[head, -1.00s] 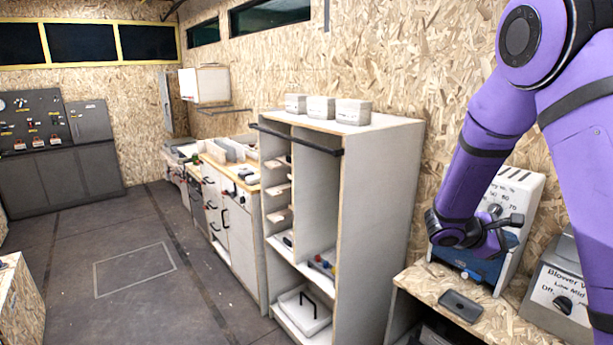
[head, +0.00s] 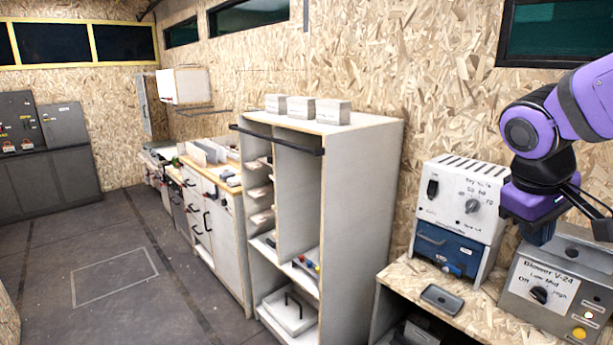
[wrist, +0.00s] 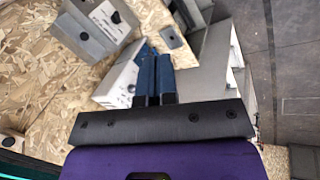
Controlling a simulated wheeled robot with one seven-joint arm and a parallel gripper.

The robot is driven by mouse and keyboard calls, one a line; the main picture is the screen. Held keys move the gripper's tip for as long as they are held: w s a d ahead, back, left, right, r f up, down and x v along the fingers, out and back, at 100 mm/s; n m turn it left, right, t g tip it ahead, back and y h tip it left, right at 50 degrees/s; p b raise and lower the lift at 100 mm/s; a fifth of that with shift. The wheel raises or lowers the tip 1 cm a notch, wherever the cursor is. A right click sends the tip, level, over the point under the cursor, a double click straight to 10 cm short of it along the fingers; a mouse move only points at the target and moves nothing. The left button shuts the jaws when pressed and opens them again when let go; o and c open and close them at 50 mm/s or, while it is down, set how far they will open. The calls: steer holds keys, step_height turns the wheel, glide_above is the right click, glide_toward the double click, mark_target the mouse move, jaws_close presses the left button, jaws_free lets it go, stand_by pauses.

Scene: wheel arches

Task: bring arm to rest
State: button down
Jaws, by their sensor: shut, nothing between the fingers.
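My arm (head: 548,125) is purple and black and reaches in from the right edge of the head view. My gripper (head: 537,236) hangs below its wrist, in front of the wall and beside the white and blue device. In the wrist view my gripper's two blue fingers (wrist: 154,76) lie side by side, shut, with nothing held.
A white device with a blue front (head: 452,215), a grey blower box (head: 560,285) and a small dark tray (head: 442,298) stand on a wooden bench (head: 405,272). An open shelf cabinet (head: 362,200) stands to its left. The floor (head: 110,230) at left is mostly clear.

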steer(key=s+a+r+m+t+y, duration=0.2)
steer(key=s+a+r+t+y, duration=0.2)
steer(key=s+a, duration=0.3)
steer(key=shift+s, duration=0.3)
steer(key=shift+d+f, duration=0.1)
stand_by(1.4)
